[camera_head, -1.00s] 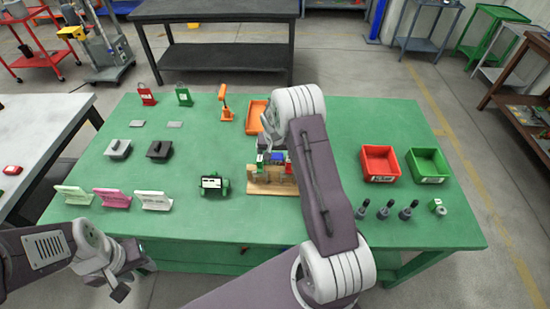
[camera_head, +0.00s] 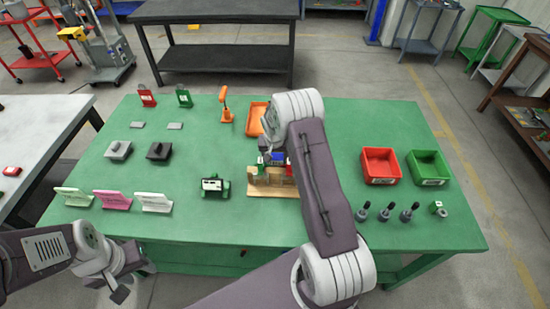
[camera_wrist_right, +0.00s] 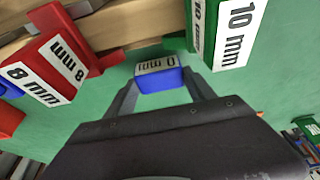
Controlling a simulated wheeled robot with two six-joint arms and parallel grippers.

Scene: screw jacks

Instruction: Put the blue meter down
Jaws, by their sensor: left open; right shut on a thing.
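The blue meter (camera_wrist_right: 158,80), a small blue block with a white "0 mm" label, is between the fingers of my right gripper (camera_wrist_right: 160,88), which is shut on it. In the head view the blue meter (camera_head: 277,157) shows just behind the wooden rack (camera_head: 262,192), partly hidden by my right arm. In the right wrist view it lies between red blocks (camera_wrist_right: 52,62) marked "8 mm" and green blocks (camera_wrist_right: 212,45) marked "10 mm". I cannot tell whether it touches anything below. My left gripper (camera_head: 120,290) is open and empty at the table's front left.
On the green table (camera_head: 330,225) stand a green-and-white device (camera_head: 213,187), sign plates (camera_head: 112,200), a red bin (camera_head: 380,166), a green bin (camera_head: 428,168) and several dark screw jacks (camera_head: 385,213). An orange tray (camera_head: 256,118) is partly behind my right arm.

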